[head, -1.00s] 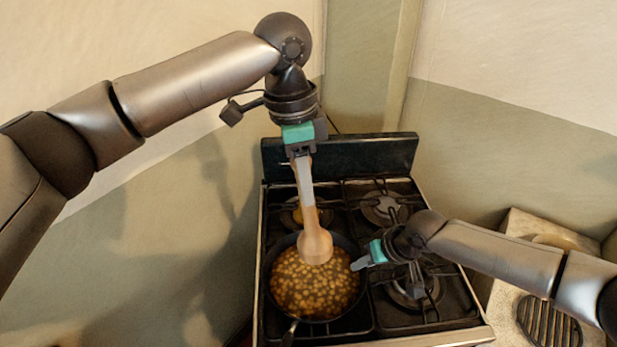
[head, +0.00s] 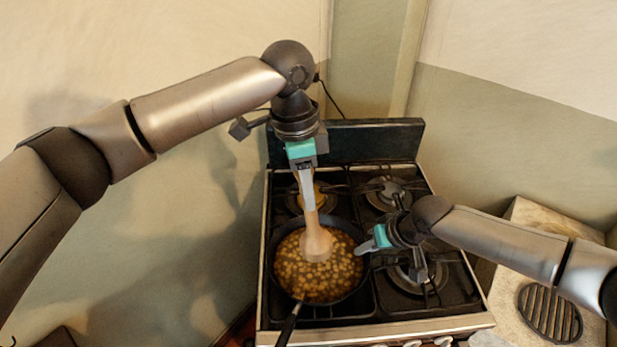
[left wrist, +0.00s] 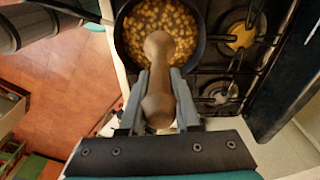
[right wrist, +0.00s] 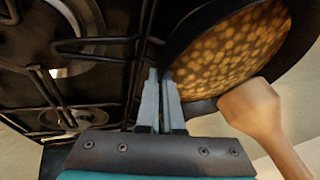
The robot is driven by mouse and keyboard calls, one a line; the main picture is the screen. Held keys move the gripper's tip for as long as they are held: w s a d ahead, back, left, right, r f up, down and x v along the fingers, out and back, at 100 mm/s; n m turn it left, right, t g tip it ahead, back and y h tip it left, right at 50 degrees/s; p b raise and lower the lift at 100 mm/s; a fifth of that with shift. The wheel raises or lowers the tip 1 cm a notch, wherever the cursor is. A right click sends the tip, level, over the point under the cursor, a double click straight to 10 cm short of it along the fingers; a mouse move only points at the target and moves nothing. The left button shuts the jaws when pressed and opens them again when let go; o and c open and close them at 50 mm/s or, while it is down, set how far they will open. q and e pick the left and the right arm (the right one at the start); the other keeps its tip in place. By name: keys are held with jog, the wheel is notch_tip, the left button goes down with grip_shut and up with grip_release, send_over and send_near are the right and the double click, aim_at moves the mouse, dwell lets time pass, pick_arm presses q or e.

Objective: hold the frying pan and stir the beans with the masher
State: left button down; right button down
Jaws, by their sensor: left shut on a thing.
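The dark frying pan (head: 357,287) sits on the front left burner, full of beans in brown sauce (head: 315,282). Its handle (head: 288,325) points toward the front. My left gripper (head: 306,180) is shut on the wooden masher (head: 317,240) and holds it nearly upright, head down in the beans at the pan's far side. The masher also shows in the left wrist view (left wrist: 159,75). My right gripper (head: 367,247) is at the pan's right rim; in the right wrist view its fingers (right wrist: 162,80) are close together beside the rim. I cannot tell whether the rim is between them.
The gas stove (head: 300,338) has several burners with black grates. The back right burner (head: 388,192) is empty. A raised back panel (head: 345,141) stands behind. A pale counter with a round grate (head: 550,313) lies to the right. Walls close in behind and left.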

pick_arm(q)
jog(key=shift+d+f, duration=0.15)
jog(key=shift+f, duration=0.85)
jog(key=shift+d+f, duration=0.15)
jog(key=shift+f, duration=0.8)
